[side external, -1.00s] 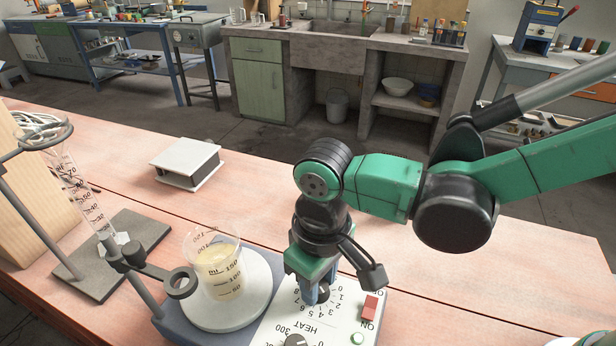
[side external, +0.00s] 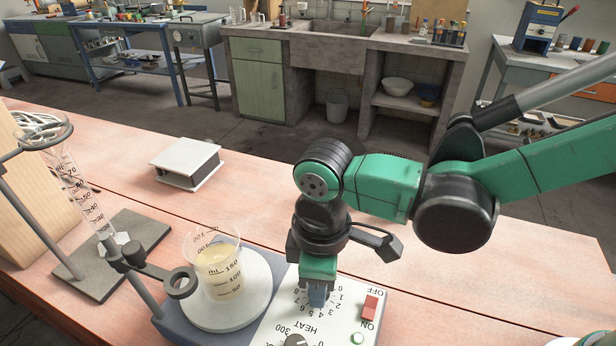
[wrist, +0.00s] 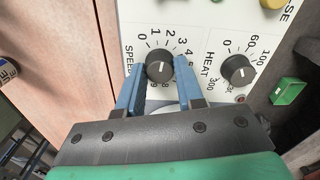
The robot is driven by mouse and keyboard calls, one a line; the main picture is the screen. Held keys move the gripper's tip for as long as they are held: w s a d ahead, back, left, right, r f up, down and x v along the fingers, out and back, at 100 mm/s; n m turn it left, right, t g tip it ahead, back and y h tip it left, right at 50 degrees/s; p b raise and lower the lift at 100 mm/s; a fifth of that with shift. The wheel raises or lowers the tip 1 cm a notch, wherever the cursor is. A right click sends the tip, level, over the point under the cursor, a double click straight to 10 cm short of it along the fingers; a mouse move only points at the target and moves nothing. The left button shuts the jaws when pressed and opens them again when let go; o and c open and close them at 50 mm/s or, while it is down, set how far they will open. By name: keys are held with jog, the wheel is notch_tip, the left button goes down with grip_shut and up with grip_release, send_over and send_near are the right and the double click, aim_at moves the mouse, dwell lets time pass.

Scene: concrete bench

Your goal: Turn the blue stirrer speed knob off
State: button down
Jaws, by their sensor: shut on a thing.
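The speed knob (wrist: 160,68) is round and dark, with a white pointer line, on the white panel of the blue-based hotplate stirrer (side external: 257,325). In the wrist view the line lies nearly upright, roughly toward the 1 and 2 marks; the exact mark is hard to tell. My gripper (side external: 318,297) reaches straight down to the panel and hides the knob in the side view. Its two blue fingers are shut on the knob, one on each side.
The heat knob (wrist: 238,68) sits beside the speed knob. A red switch (side external: 370,307) and a green lamp (side external: 357,338) are on the panel's right. A beaker (side external: 217,270) of yellowish liquid stands on the round plate, beside a ring clamp (side external: 180,284).

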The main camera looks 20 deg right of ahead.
jog(key=n, duration=0.4)
jog(key=shift+n, duration=2.2)
jog(key=c, duration=0.5)
grip_release()
jog(key=shift+c, duration=0.2)
jog(key=shift+r, duration=2.8)
jog(key=w+d+r+m+t, duration=0.1)
jog(key=d+m+t, duration=0.6)
jog(key=d+m, duration=1.3)
jog(key=shift+d+r, duration=0.55)
jog(key=shift+d, duration=0.4)
